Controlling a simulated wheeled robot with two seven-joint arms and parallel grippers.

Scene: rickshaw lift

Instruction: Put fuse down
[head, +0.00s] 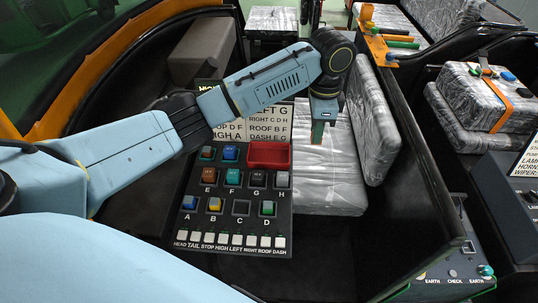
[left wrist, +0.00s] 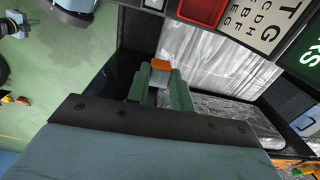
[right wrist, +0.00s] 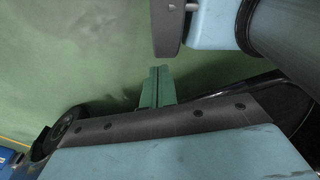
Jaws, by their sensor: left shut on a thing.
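My left gripper (head: 318,122) is shut on an orange fuse (left wrist: 160,64), which shows between the green fingertips in the left wrist view. In the head view the gripper points down above the silvery wrapped seat, right of the fuse panel (head: 225,205). The panel has several coloured fuses in lettered slots; slot C (head: 242,208) looks dark and empty. A red tray (head: 268,155) sits at the panel's upper right and looks empty. My right gripper (right wrist: 158,87) shows only in the right wrist view; its fingers are together with nothing seen between them, over green floor.
A lettered chart (head: 270,122) stands behind the panel, partly hidden by my left arm. A wrapped seat (head: 325,180) lies right of the panel, with a dark side wall (head: 425,170) beyond it. Wrapped cushions (head: 490,95) and another console (head: 520,190) are at the right.

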